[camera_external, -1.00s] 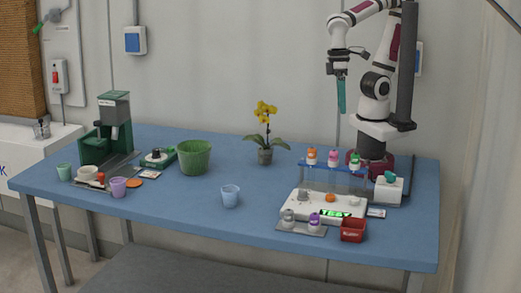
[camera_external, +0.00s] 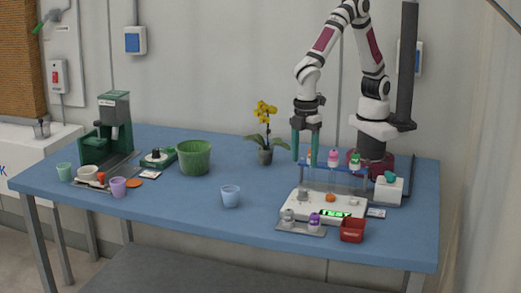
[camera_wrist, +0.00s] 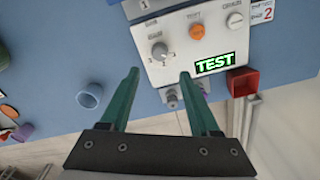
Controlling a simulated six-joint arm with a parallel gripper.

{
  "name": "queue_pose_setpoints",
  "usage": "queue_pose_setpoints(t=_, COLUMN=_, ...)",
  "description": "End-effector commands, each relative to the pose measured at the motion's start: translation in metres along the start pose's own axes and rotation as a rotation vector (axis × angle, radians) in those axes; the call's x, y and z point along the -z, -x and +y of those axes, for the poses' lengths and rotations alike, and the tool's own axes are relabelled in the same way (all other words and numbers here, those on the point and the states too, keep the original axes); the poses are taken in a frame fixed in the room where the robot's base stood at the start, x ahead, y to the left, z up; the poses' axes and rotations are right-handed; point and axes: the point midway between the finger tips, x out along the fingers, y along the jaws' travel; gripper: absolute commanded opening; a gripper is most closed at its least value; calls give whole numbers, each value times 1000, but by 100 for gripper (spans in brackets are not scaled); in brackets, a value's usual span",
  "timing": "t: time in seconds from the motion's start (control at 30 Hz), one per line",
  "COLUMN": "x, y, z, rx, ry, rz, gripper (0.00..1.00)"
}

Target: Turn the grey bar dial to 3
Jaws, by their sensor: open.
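The grey bar dial (camera_wrist: 160,51) is on the left part of a white control box (camera_wrist: 205,62) in the wrist view. A digit 1 shows at its lower left; its other marks are too small to read. In the external view the dial (camera_external: 303,196) is small on the box (camera_external: 345,204). My gripper (camera_external: 304,163) has two green fingers pointing down, open and empty, well above the box. In the wrist view the gripper (camera_wrist: 159,74) has the dial just beyond and between its fingertips, not touching.
A blue rack (camera_external: 347,166) with capped vials stands behind. A red bin (camera_external: 352,230) and small tray (camera_external: 301,230) are in front.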

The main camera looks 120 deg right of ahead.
Motion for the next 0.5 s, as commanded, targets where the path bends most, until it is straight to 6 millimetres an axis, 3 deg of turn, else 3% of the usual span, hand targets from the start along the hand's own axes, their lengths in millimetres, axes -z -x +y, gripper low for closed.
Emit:
queue_pose_setpoints(t=0.1, x=-2, y=-37, z=0, rx=1, ry=-1, rz=-8, gripper=63)
queue_pose_setpoints(t=0.2, x=-2, y=-62, z=0, rx=1, ry=-2, rz=-6, gripper=63)
queue_pose_setpoints(t=0.33, x=-1, y=-84, z=0, rx=1, ry=-4, rz=-3, gripper=63)
queue_pose_setpoints(t=0.5, x=-1, y=-94, z=0, rx=1, ry=-4, rz=-1, gripper=63)
